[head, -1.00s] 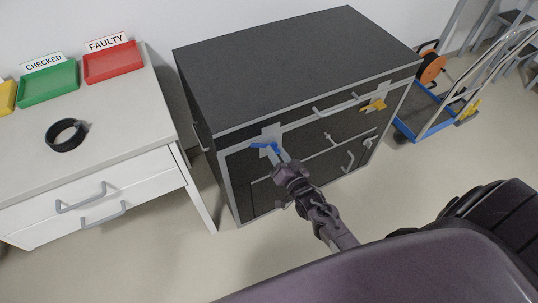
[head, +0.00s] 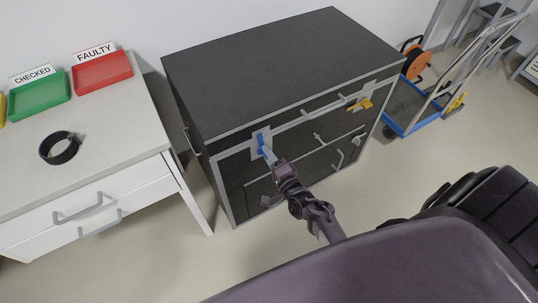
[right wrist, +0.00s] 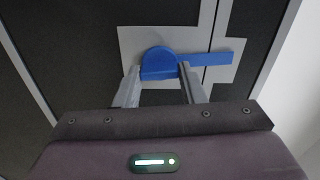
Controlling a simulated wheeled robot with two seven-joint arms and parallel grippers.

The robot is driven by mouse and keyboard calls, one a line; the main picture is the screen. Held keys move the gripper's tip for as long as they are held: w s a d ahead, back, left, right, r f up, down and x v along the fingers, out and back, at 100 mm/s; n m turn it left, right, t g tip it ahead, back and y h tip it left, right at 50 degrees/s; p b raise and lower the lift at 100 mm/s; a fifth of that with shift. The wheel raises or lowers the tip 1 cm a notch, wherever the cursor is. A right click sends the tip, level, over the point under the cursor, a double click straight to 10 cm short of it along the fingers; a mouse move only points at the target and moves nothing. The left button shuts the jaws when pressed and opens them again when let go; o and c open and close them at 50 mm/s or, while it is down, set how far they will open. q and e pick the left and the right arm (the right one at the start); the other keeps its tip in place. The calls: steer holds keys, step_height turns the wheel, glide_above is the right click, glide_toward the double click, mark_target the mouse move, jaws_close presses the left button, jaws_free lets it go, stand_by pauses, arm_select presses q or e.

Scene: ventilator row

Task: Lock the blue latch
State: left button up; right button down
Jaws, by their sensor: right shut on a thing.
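The blue latch (head: 261,143) sits on a light grey plate at the upper left of the dark cabinet's front. In the head view it stands near upright. In the right wrist view the blue latch (right wrist: 157,61) shows a rounded hub and a flat bar reaching right across a grey strip. My right gripper (head: 270,157) is at the latch. Its two fingers (right wrist: 160,73) lie on either side of the hub part, shut on it. The fingertips partly cover the latch in the head view. My left gripper is not in view.
The dark cabinet (head: 285,57) also carries a yellow latch (head: 360,104) and grey handles. A blue trolley (head: 410,122) stands right.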

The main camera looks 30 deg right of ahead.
steer(key=shift+m, duration=0.6)
steer(key=c, duration=0.9)
jaws_free()
steer(key=shift+s, duration=0.1)
steer(key=s, duration=0.7)
steer(key=shift+s+d, duration=0.1)
steer(key=shift+s, duration=0.25)
steer(key=shift+f, duration=0.1)
